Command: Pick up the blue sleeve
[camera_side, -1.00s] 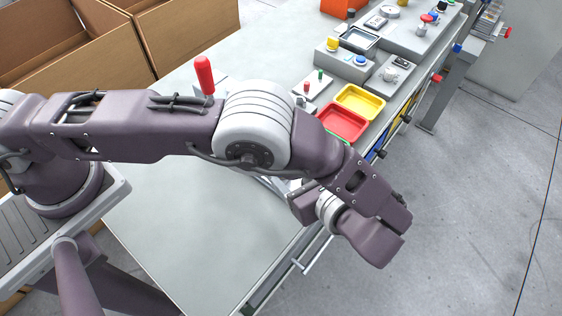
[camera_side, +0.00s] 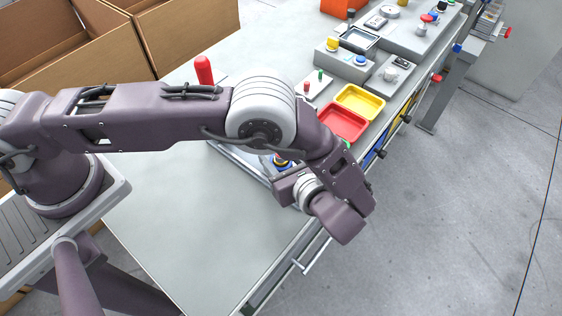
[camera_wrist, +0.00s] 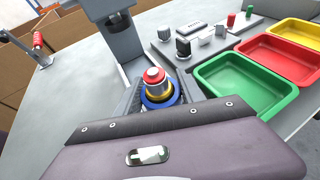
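The blue sleeve (camera_wrist: 162,103) shows in the wrist view as a blue ring low around an upright stack with a yellow ring, a silver part and a red top (camera_wrist: 154,75). A small part of this stack (camera_side: 283,162) shows in the side view, close beside my wrist. My gripper (camera_wrist: 160,92) reaches in from the bottom of the wrist view. Its dark fingers lie apart on the left and right of the stack and look open. Whether they touch the blue sleeve is not clear. My arm hides the fingers in the side view.
Green (camera_wrist: 247,82), red (camera_wrist: 279,59) and yellow (camera_wrist: 300,33) trays stand right of the stack. A grey upright fixture (camera_wrist: 118,38) stands behind it. A red-handled tool (camera_side: 204,72) stands at the back. The table's left front is clear.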

